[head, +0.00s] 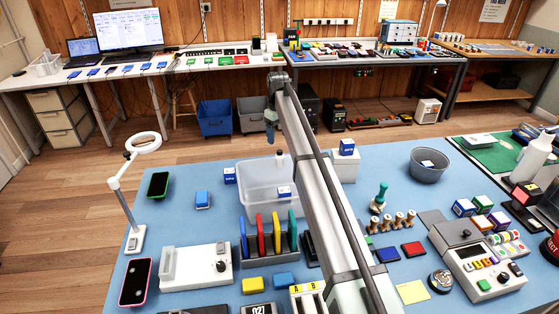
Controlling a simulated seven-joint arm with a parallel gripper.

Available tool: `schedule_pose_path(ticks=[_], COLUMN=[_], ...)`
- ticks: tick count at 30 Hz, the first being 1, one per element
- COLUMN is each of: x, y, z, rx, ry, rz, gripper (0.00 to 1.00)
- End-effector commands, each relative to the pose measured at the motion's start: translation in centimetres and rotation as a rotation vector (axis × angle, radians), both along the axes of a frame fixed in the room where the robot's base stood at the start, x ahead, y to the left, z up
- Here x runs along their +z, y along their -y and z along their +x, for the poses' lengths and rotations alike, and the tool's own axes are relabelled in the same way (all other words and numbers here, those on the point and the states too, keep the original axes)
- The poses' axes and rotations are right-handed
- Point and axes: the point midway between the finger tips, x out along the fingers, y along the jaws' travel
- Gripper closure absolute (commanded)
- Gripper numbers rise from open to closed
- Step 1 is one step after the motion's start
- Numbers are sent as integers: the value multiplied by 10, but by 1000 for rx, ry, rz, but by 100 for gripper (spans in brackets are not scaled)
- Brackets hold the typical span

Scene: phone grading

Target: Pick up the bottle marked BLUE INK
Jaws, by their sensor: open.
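I cannot read the words BLUE INK on anything in the head view, so I cannot tell which thing is the marked bottle. A white bottle with a narrow top (536,157) stands at the right edge of the blue table. Small blue-and-white blocks or boxes lie about, one left of the clear bin (202,200) and one on a white box (347,147); their lettering is too small to read. My gripper (270,138) hangs at the far end of my arm, above the clear bin's back edge. It is open, and I see nothing held in it.
A clear bin (257,206) stands mid-table, partly behind my arm. Left are a ring lamp (141,146), two phones and a white fixture (197,268). Right are a grey bowl (429,172), stamps and a button console (477,262). Bare blue mat (185,168) shows at the back left.

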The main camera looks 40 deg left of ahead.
Motion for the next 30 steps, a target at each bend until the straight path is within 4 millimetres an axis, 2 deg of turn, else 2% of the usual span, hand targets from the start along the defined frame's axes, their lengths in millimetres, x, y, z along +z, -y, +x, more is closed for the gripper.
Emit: schedule_pose_path(ticks=[3,7,16,24,30], x=[-23,-42,-59,-93,-104], y=[1,1,1,4,3], z=[0,0,1,2,3], rx=[-1,-1,-1,-1,-1], ry=[-1,-1,-1,-1,0], rz=[-1,0,0,0,2], gripper=[31,31,31,31,31])
